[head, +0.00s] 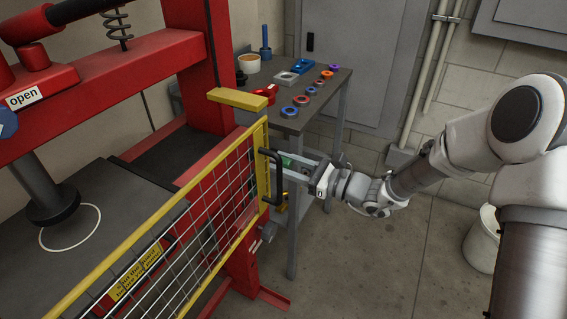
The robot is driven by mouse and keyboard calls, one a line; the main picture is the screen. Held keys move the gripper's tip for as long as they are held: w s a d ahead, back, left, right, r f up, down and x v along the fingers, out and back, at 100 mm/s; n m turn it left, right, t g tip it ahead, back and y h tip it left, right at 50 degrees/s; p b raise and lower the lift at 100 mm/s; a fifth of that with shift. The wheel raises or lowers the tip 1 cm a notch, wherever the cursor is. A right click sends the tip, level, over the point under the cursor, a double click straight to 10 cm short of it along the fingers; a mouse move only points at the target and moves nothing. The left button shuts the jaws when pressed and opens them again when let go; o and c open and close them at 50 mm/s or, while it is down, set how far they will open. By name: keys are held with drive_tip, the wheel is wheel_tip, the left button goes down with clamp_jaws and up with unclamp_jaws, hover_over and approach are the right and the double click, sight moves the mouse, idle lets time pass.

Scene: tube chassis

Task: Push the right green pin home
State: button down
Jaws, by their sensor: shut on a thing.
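No second green pin can be made out.
The yellow gate (140,262) stands before the red press (205,70) with its dark bed (120,205). Behind my gripper is a grey table (325,98) with coloured rings, a cup (248,63) and blue parts. A white bucket (484,245) stands right. Floor between is clear.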

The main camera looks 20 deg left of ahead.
idle(0.4)
drive_tip(key=shift+w+a, duration=0.15)
drive_tip(key=shift+a, duration=1.6)
drive_tip(key=c, duration=0.5)
unclamp_jaws()
drive_tip(key=s+d+p, duration=0.2)
drive_tip(key=d+p, duration=0.1)
drive_tip(key=d, duration=1.4)
drive_tip(key=shift+d+p, duration=0.2)
drive_tip(key=shift+p, duration=0.2)
